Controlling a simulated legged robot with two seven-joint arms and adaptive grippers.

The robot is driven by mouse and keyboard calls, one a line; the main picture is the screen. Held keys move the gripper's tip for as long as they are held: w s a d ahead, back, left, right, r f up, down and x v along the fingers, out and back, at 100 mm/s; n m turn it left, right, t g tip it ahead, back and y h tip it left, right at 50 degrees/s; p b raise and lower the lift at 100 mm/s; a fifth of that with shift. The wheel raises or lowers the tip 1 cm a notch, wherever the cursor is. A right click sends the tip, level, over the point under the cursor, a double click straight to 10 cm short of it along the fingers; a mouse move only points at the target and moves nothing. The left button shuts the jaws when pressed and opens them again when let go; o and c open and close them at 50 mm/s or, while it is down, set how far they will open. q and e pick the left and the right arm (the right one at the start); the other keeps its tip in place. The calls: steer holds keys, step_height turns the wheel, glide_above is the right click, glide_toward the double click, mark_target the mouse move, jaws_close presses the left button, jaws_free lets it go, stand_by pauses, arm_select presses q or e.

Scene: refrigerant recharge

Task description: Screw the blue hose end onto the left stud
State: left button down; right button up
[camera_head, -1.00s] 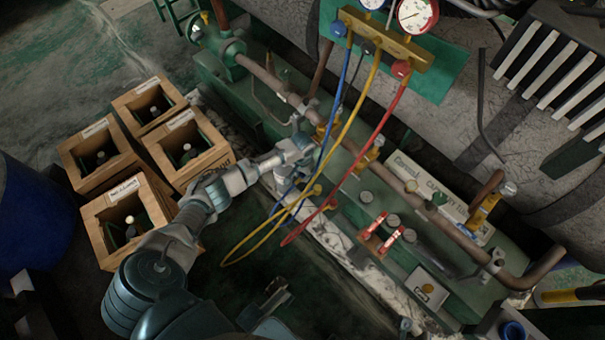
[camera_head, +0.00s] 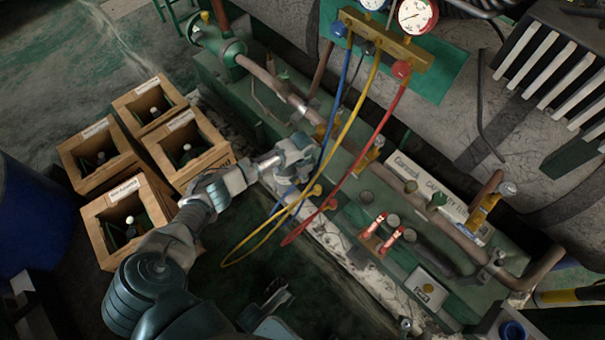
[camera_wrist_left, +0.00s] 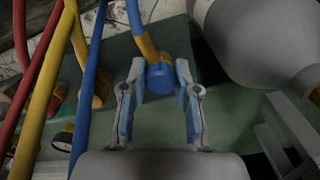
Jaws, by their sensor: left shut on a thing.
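The blue hose (camera_head: 345,75) hangs from the gauge manifold (camera_head: 385,40) and runs down behind my left gripper (camera_head: 298,163). In the left wrist view, my left gripper (camera_wrist_left: 160,100) is shut on the blue hose end (camera_wrist_left: 160,77), which sits between its two fingers with a brass-yellow collar behind it. A brass valve (camera_head: 321,131) stands on the pipe just beyond the gripper, partly covered by the hoses. I cannot single out the left stud. A dark gripper (camera_head: 272,298), apparently my right one, is low in the head view; its finger opening is unclear.
The yellow hose (camera_head: 362,100) and red hose (camera_head: 385,125) loop close beside the left gripper, with ends near the green tank (camera_head: 350,205). Wooden crates (camera_head: 180,125) stand at left. A red-handled valve pair (camera_head: 382,232) is at right on the tank.

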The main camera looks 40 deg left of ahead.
arm_select(q)
steer(key=m, duration=0.2)
steer(key=shift+m, duration=0.3)
steer(key=c, duration=1.3)
jaws_free()
steer(key=shift+m, duration=0.3)
steer(key=o, duration=0.5)
step_height(320, 180, up, 12)
steer(key=shift+f, duration=0.1)
